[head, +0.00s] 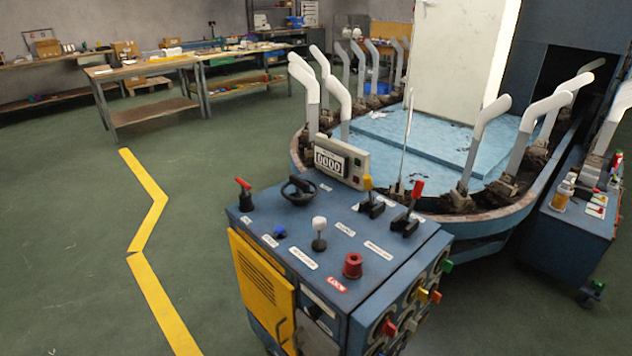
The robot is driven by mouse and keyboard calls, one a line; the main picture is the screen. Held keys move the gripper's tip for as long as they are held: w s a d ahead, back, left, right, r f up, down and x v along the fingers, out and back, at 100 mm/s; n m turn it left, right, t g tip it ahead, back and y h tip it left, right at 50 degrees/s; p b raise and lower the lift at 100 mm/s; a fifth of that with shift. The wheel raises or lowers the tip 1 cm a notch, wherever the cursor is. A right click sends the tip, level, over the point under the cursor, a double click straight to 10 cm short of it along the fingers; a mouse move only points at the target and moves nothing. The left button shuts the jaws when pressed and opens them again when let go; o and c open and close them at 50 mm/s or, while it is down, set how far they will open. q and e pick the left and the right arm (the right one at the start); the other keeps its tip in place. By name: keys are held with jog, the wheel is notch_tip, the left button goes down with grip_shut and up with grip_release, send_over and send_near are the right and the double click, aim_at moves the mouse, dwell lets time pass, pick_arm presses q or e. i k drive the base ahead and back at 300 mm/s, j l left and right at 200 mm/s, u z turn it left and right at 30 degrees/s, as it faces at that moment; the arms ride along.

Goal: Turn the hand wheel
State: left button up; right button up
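A small black hand wheel (299,190) lies on the top of a blue control cabinet (335,268) in the head view. Neither of my grippers shows in this view.
The cabinet top also carries a red-handled lever (244,192), a white-knobbed stick (319,235), a red button (352,265), and yellow and red levers (408,212). Behind is an oval machine with several white sock forms (486,128). Green floor at left is clear.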

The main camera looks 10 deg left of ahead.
aim_at(302, 184)
jog(key=j+z, duration=0.1)
jog(key=z, duration=0.3)
jog(key=i+j+z, duration=0.1)
jog(key=z, duration=0.3)
jog(key=j+z, duration=0.2)
jog(key=z, duration=0.15)
jog(key=j+z, duration=0.1)
jog(key=z, duration=0.3)
jog(key=j+z, duration=0.2)
jog(key=j, duration=0.25)
jog(key=k+j+z, duration=0.1)
jog(key=j+z, duration=0.15)
jog(key=j, duration=0.15)
jog(key=k+j+z, duration=0.2)
jog(key=j, duration=0.25)
jog(key=j+z, duration=0.2)
jog(key=j, duration=0.2)
jog(key=k+j+z, duration=0.25)
jog(key=j, duration=0.15)
jog(key=i, duration=0.05)
